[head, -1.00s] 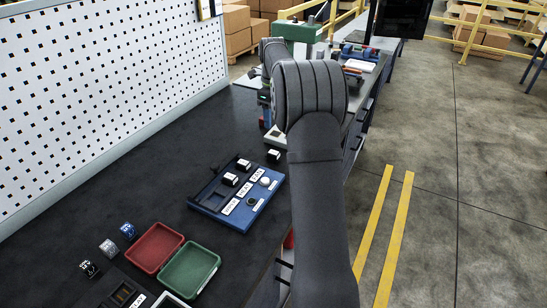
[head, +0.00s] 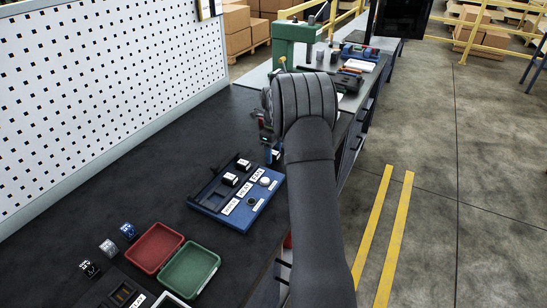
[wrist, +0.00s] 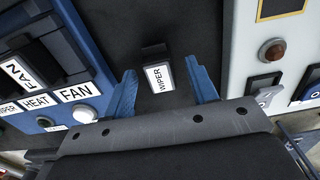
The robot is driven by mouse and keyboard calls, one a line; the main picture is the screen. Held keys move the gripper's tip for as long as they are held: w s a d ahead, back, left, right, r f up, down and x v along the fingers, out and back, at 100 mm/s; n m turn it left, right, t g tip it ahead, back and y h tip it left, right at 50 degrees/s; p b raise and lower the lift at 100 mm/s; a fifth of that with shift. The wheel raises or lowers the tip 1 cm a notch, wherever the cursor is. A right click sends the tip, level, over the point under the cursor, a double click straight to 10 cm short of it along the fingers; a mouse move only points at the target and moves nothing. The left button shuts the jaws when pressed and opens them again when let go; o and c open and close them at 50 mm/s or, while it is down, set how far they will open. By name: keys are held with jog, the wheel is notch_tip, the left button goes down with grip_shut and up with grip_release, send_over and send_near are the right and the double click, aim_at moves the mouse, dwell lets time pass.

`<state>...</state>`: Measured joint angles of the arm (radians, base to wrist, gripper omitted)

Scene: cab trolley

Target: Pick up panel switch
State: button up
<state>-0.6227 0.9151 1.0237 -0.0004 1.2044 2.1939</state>
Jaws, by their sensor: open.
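A black panel switch (wrist: 158,76) with a white WIPER label lies loose on the dark bench in the wrist view. My gripper (wrist: 164,92) is open, its two blue fingers on either side of the switch with gaps between. The fingers do not appear to touch it. In the head view my gripper (head: 270,147) is low over the bench beside the blue switch panel (head: 262,207), and it mostly hides the loose switch. The panel holds two black-and-white switches, a white knob (wrist: 85,114) and WIPER, HEAT and FAN labels.
A pale box (wrist: 245,50) with an amber lamp and black switches stands close right of my gripper in the wrist view. Red (head: 155,248) and green (head: 190,270) trays and several small switches lie nearer. A green machine (head: 297,40) stands behind.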

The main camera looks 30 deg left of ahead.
jog(key=shift+f, duration=0.1)
jog(key=shift+c, duration=0.4)
jog(key=c, duration=1)
jog(key=shift+r, duration=0.5)
jog(key=r, duration=0.3)
jog(key=shift+d+r, duration=0.35)
jog(key=d+r, duration=0.8)
jog(key=d, duration=0.3)
jog(key=shift+w, duration=0.4)
jog(key=shift+r, duration=0.1)
